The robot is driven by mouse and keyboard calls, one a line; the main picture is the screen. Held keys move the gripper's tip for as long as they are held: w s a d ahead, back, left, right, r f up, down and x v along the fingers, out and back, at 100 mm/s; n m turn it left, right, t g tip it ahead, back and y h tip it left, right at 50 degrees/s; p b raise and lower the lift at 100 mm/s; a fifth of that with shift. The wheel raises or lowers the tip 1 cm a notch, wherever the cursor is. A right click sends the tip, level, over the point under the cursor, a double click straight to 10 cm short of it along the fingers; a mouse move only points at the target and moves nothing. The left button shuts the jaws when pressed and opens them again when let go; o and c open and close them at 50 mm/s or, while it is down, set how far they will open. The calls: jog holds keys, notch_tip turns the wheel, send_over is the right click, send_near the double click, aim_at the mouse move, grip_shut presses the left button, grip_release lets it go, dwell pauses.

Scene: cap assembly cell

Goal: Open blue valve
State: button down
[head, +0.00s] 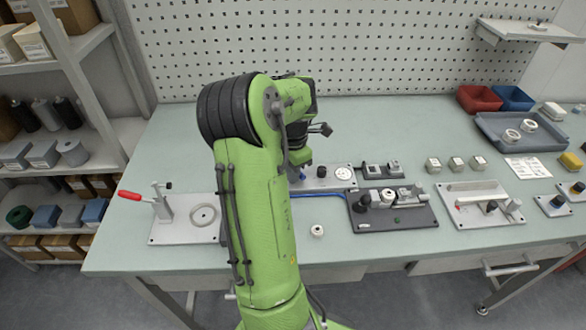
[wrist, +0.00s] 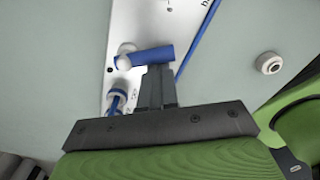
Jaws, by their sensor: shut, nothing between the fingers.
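The blue valve's lever (wrist: 150,56) lies across the white plate in the wrist view, with a pale round knob or hub (wrist: 125,55) at its left end. My gripper (wrist: 160,70) is shut with nothing between its fingers. Its fingertips are right beside the lever near its right end; I cannot tell whether they touch it. A blue and white fitting (wrist: 116,100) is on the plate below the lever. In the head view the plate (head: 322,184) shows right of my green arm, which hides my fingers and most of the valve.
A blue hose (wrist: 195,45) runs from the plate toward a dark fixture (head: 410,217). A small white ring part (head: 317,231) stands alone on the bench. A clamp with a red handle (head: 130,196) is at left. The bench front is mostly clear.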

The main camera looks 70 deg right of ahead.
jog(key=shift+s+d, duration=0.2)
jog(key=shift+s, duration=0.2)
jog(key=shift+s+d, duration=0.4)
jog(key=shift+s+d, duration=0.25)
jog(key=shift+d, duration=0.15)
dwell(0.4)
